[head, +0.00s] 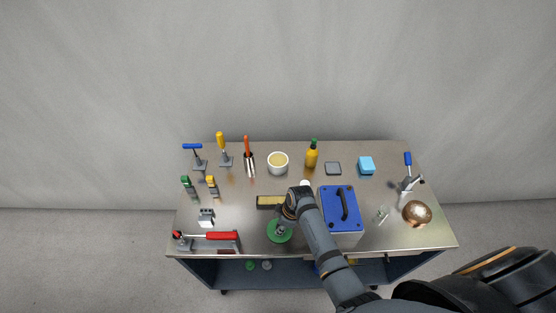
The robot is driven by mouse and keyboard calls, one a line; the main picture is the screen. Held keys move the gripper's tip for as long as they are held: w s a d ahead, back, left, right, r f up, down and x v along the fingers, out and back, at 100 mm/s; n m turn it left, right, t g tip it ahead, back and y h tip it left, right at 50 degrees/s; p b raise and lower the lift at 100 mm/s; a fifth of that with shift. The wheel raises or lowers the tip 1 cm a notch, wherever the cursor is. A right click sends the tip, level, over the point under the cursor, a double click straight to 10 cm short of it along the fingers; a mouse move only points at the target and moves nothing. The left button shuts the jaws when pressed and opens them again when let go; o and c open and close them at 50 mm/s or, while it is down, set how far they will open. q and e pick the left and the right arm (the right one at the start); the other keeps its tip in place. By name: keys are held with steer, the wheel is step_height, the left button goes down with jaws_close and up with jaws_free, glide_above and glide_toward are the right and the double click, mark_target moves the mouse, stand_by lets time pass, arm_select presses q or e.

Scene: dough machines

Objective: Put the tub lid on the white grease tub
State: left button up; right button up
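The white grease tub (278,169) stands open near the back middle of the bench, with yellowish grease showing inside. A green round disc (272,238), which looks like the tub lid, is near the front edge of the bench, in front of the tub. My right arm comes in from the lower right, and my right gripper (281,231) is directly over the disc. The gripper hides part of the disc. I cannot tell whether its fingers touch or hold it. My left gripper is not in view.
A blue-topped box (336,205) stands just right of my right arm. A brush-like block (268,201) lies between disc and tub. A copper bowl (417,213) is far right.

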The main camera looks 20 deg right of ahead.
jaws_close()
steer(key=shift+a+p+v, duration=0.25)
steer(key=shift+p+v, duration=0.4)
steer(key=shift+v, duration=0.5)
steer(key=shift+w+r, duration=0.15)
steer(key=shift+r, duration=2.3)
steer(key=shift+w, duration=0.1)
